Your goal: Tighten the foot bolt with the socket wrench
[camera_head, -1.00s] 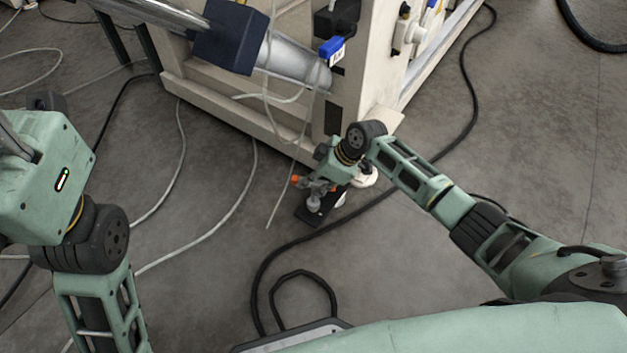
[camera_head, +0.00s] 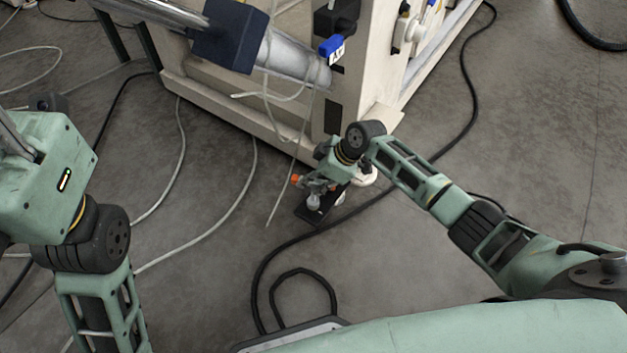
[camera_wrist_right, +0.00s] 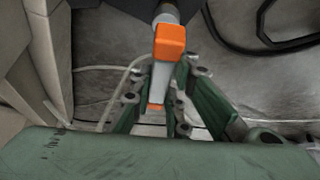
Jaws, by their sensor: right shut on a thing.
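My right gripper (camera_head: 318,186) is low by the front corner of the beige machine frame. It is shut on the socket wrench (camera_head: 296,180), whose orange part sticks out to the left. In the right wrist view the wrench (camera_wrist_right: 170,42) shows an orange block, a grey bar and a dark shaft, with my gripper's fingers (camera_wrist_right: 160,98) on both sides of the bar. A white round foot (camera_head: 367,176) shows beside my gripper under the corner. The foot bolt cannot be made out. My left gripper's green body (camera_head: 45,180) is at the left edge; its fingers are unclear.
The beige frame (camera_head: 270,130) stands behind my right gripper, with a metal roller (camera_head: 295,68) above. A dark plate (camera_head: 318,212) lies below the gripper. A black cable (camera_head: 262,275) and pale cables (camera_head: 215,230) cross the grey floor.

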